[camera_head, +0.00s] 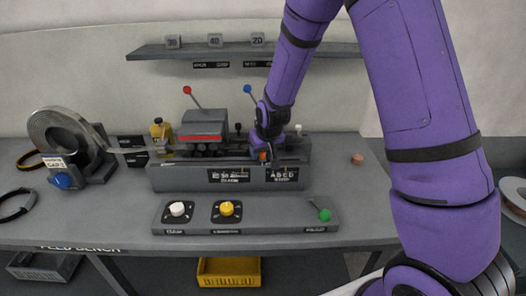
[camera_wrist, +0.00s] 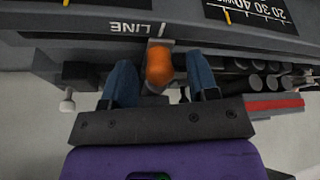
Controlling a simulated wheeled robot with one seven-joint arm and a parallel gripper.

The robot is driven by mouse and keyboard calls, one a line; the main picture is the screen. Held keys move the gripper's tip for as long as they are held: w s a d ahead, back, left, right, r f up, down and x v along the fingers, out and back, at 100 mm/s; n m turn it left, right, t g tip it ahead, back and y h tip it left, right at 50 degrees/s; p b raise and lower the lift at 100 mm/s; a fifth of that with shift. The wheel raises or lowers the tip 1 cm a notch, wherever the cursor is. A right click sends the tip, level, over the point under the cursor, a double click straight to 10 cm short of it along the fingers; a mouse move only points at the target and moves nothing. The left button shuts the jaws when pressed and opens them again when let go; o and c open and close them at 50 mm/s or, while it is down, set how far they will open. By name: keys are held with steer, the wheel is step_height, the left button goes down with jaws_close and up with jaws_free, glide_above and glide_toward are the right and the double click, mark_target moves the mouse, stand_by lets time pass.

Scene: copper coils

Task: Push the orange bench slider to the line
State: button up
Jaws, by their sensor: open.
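The orange slider (camera_wrist: 159,66) is a rounded knob on the bench machine's front edge, and a small part of it shows in the head view (camera_head: 263,155). A white line mark (camera_wrist: 162,30) beside the printed word LINE is just above the slider in the wrist view, nearly level with it sideways. My gripper (camera_wrist: 161,78) is open, its two blue fingers on either side of the slider. A narrow gap shows on each side, wider on the left; whether either finger touches it is unclear. In the head view my gripper (camera_head: 264,146) reaches down to the machine's right part.
The grey machine body (camera_head: 190,180) carries a red-striped block (camera_head: 202,137) and levers to the left of my arm. A control panel (camera_head: 275,214) with white, yellow and green knobs lies in front. A metal coil (camera_head: 60,135) stands at left. Bench top to the right is mostly clear.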

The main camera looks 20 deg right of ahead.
steer(key=v, duration=1)
steer(key=shift+r, duration=0.25)
steer(key=shift+s, duration=0.1)
steer(key=s+d+r, duration=0.4)
steer(key=s+r, duration=1.1)
steer(key=s+d+r, duration=0.1)
steer(key=s+r, duration=0.1)
steer(key=s, duration=0.5)
steer(key=s+d+r, duration=0.1)
steer(key=s+r, duration=0.1)
steer(key=s, duration=0.6)
steer(key=shift+d+r+m+t, duration=0.2)
steer(key=shift+r+m+t, duration=0.1)
steer(key=shift+m, duration=0.1)
stand_by(1.1)
